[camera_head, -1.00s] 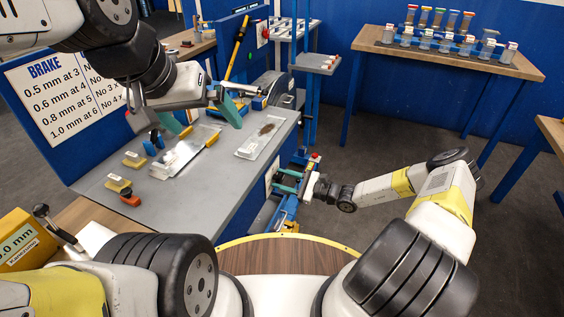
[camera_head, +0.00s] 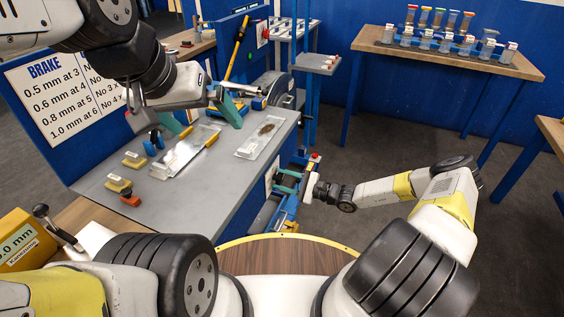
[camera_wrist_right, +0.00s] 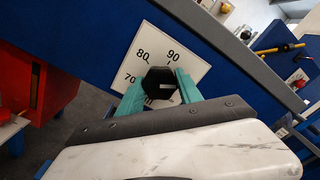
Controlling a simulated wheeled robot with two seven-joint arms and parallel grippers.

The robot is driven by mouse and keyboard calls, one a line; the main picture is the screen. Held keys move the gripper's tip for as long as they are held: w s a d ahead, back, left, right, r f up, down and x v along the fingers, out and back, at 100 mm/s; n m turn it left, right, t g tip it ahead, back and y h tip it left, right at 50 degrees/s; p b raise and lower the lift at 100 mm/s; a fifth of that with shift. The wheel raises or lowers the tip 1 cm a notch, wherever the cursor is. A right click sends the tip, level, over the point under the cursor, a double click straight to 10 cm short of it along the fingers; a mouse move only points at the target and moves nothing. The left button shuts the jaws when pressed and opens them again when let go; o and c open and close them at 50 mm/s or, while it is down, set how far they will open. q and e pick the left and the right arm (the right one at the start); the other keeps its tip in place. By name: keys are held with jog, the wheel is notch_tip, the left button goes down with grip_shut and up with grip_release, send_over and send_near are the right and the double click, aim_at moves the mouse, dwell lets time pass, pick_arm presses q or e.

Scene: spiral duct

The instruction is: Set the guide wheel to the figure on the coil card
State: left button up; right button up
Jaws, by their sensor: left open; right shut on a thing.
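The guide wheel, a black knob (camera_wrist_right: 158,88) with a pale mark, sits on a white dial plate (camera_wrist_right: 186,45); 70, 80 and 90 are legible. The pale mark points right in this tilted view; its exact reading is unclear. My right gripper (camera_wrist_right: 160,92) is shut on the knob, one teal finger on each side. In the head view this gripper (camera_head: 287,182) is at the bench's front side. My left gripper (camera_head: 202,117) is open and empty above the bench. A yellow coil box (camera_head: 22,243) at lower left carries a card (camera_head: 18,241) reading ".0 mm", partly cut off.
The grey bench (camera_head: 215,190) holds a clear tray (camera_head: 260,137), yellow blocks (camera_head: 118,185) and a red-topped piece (camera_head: 129,198). A far table (camera_head: 450,62) bears several coloured-topped containers.

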jog(key=o, duration=1.4)
jog(key=shift+c, duration=0.2)
jog(key=shift+d, duration=0.1)
jog(key=v, duration=0.7)
jog(key=shift+d, duration=0.35)
jog(key=shift+s, duration=0.15)
